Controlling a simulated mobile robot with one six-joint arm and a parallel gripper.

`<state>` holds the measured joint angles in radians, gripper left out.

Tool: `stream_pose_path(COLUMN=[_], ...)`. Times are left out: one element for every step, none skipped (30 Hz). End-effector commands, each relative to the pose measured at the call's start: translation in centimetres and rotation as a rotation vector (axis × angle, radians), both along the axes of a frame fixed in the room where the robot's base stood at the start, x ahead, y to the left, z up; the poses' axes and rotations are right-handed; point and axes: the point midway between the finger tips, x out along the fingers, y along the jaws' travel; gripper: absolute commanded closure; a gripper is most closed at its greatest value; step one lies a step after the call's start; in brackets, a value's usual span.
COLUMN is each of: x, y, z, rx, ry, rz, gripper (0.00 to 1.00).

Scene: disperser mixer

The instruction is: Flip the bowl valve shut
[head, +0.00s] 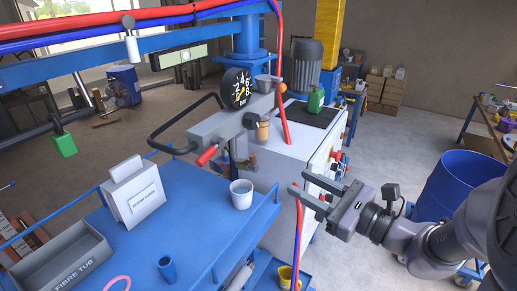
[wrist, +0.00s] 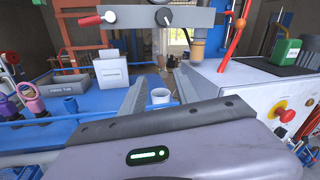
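I cannot tell for sure whether this lever is the bowl valve. The red handle also shows at upper left in the wrist view (wrist: 91,20). My gripper (head: 313,188) is open and empty, right of the blue table and in front of the white cabinet. Its two fingers are spread apart in the wrist view (wrist: 160,76), touching nothing that I can see. The lever is left of my gripper and apart from it.
The white cabinet (head: 262,172) carries a green can (head: 315,98) and a red emergency button (wrist: 284,114). A blue drum (head: 455,182) stands at right.

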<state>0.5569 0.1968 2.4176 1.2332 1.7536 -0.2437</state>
Motion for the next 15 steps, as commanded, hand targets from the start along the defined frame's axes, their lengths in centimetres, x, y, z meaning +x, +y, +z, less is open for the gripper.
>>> stream_pose_path(x=[0.8,1.4,2.1,2.7,3.2,4.0,4.5,5.0,5.7,6.3,6.7,7.3,7.7,8.1,8.4], y=[1.1,1.7,2.4,3.0,3.6,4.3,4.9,5.4,6.1,6.6,7.0,7.6,8.0,8.3,8.7], z=[0.3,0.3,0.4,0.3,0.3,0.3,0.4,0.4,0.3,0.4,0.3,0.3,0.3,0.3,0.2], rx=[0.001,-0.001,0.000,-0.001,-0.001,-0.002,-0.002,-0.003,-0.003,-0.003,-0.003,-0.002,-0.002,-0.002,-0.003], ry=[0.002,0.003,0.002,0.001,0.002,0.002,0.002,0.001,0.003,0.001,0.002,0.002,0.001,0.002,0.002], rz=[0.008,0.008,0.007,0.008,0.008,0.008,0.008,0.008,0.007,0.008,0.006,0.005,0.007,0.004,0.005], gripper=[0.63,0.63,0.63,0.63,0.63,0.63,0.63,0.63,0.63,0.63,0.63,0.63,0.63,0.63,0.63])
